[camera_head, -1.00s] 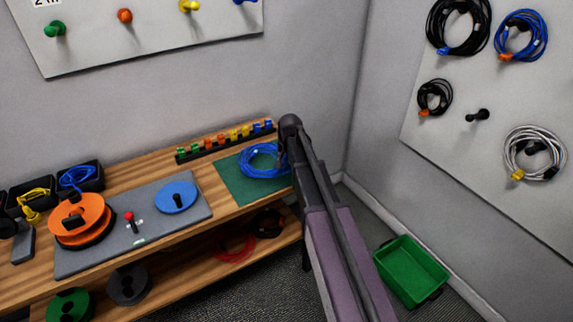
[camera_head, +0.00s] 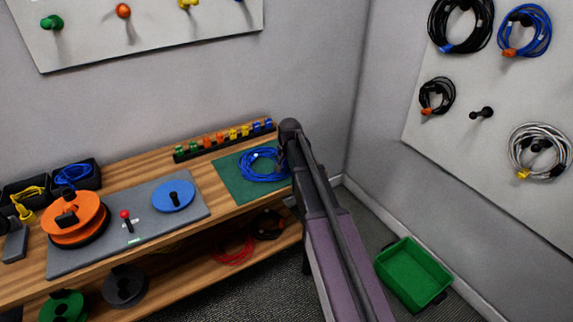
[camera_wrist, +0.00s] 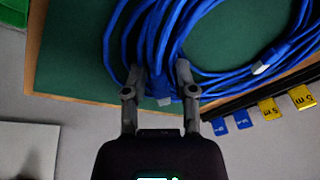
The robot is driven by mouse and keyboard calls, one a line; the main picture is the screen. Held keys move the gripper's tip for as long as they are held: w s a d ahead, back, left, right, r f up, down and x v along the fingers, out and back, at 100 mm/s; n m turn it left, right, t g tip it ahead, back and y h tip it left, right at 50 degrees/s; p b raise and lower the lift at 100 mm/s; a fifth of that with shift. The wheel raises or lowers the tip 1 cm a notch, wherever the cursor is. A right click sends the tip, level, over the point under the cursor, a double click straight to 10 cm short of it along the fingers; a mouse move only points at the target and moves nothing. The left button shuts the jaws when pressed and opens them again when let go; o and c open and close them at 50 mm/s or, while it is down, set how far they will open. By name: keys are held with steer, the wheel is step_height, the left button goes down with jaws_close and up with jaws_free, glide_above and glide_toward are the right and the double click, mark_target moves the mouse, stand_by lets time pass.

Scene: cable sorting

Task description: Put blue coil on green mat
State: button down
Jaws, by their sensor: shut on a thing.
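The blue coil (camera_head: 258,164) is at the green mat (camera_head: 232,182) on the right end of the wooden bench in the head view. In the wrist view my gripper (camera_wrist: 158,72) is shut on a bundle of strands of the blue coil (camera_wrist: 215,74), with a finger on each side. The green mat (camera_wrist: 75,55) lies behind the coil there. I cannot tell whether the coil touches the mat or is just above it. In the head view my arm hides the fingertips and the coil's right edge.
A rack of coloured clips (camera_head: 222,140) stands behind the mat. A grey mat (camera_head: 95,258) to the left holds a blue disc (camera_head: 173,196) and a red-topped stick (camera_head: 126,216). An orange reel (camera_head: 75,220) stands further left. A green bin (camera_head: 414,273) is on the floor at right.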

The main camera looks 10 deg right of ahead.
steer(key=shift+c, duration=2.1)
jaws_free()
steer(key=shift+r, duration=0.1)
steer(key=p+v, duration=1.1)
steer(key=v, duration=0.1)
steer(key=s+a+n+g, duration=0.2)
steer(key=s+n, duration=0.3)
steer(key=s, duration=2)
steer(key=shift+a+f+g, duration=0.3)
steer(key=shift+f+g, duration=0.15)
steer(key=shift+g, duration=0.25)
steer(key=shift+s, duration=0.1)
